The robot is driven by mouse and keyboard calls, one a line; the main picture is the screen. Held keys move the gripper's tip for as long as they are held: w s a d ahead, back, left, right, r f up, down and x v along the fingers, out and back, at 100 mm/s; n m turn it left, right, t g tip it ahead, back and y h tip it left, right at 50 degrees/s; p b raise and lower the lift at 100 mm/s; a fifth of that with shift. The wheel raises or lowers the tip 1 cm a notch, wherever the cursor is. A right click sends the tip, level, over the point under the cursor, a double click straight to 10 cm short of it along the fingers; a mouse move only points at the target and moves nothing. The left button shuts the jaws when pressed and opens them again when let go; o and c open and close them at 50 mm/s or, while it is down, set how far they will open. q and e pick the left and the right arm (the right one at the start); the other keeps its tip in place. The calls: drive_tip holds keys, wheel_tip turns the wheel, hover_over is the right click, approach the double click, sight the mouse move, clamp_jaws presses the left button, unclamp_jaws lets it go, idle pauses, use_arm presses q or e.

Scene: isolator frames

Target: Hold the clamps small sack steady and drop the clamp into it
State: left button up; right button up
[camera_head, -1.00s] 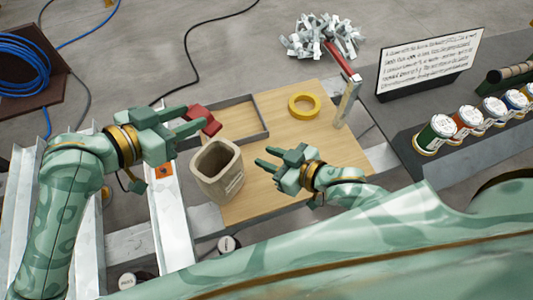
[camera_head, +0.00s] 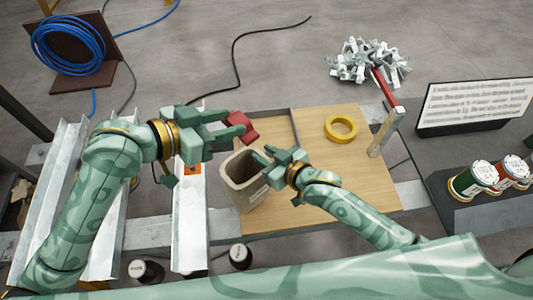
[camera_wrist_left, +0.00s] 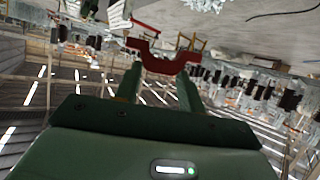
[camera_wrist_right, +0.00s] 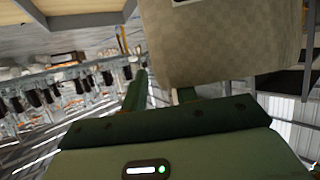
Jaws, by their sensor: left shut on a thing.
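The small sack (camera_head: 249,192) is an open-topped beige bag standing upright at the left edge of the wooden board. My left gripper (camera_head: 240,128) is shut on the red clamp (camera_head: 252,127), holding it in the air just beyond the sack's mouth. The clamp (camera_wrist_left: 163,64) also shows at the fingertips in the left wrist view. My right gripper (camera_head: 266,158) is at the sack's right rim with its fingers apart. In the right wrist view the sack (camera_wrist_right: 225,45) hides one fingertip; I cannot tell whether it touches the wall.
A yellow tape ring (camera_head: 341,128) lies on the wooden board (camera_head: 310,205). A grey-rimmed tray (camera_head: 294,122) is behind the sack. A sign (camera_head: 476,104) and jars (camera_head: 470,182) are farther right.

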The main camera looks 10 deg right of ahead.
clamp_jaws()
use_arm(q)
wheel_tip(320, 180, down, 13)
idle(1.5)
drive_tip(key=o, duration=1.2)
drive_tip(key=shift+o, duration=0.2)
drive_tip(key=v, duration=1.2)
